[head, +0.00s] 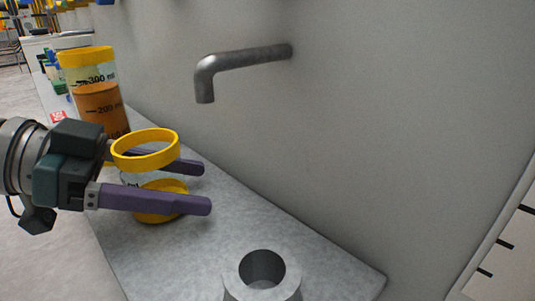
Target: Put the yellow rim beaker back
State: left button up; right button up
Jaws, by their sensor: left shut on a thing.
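The small clear beaker with a yellow rim (150,164) and a yellow base is upright in the head view, left of the middle. My left gripper (203,187) reaches in from the left with its purple fingers on either side of the beaker, shut on it. The near finger hides part of the clear wall. I cannot tell whether the base touches the counter. The beaker looks empty. My right gripper is not in view.
A taller yellow-topped graduated vessel with orange liquid (98,103) stands behind my left gripper. A bent grey pipe (225,62) juts from the wall. A grey hollow cylinder (262,284) stands at the front of the grey counter (215,240). Counter between beaker and cylinder is clear.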

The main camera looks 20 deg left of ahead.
pick_arm(q)
jog(key=shift+f, duration=0.2)
jog(key=o, duration=1.3)
jog(key=shift+o, duration=0.2)
jog(key=shift+r, duration=0.25)
jog(key=shift+s+a+r, duration=0.15)
jog(key=shift+s+a, duration=0.05)
jog(key=shift+a, duration=0.05)
jog(key=p+v, duration=0.4)
jog(key=v, duration=0.6)
jog(key=shift+s+a+r, duration=0.1)
jog(key=shift+s+a, duration=0.35)
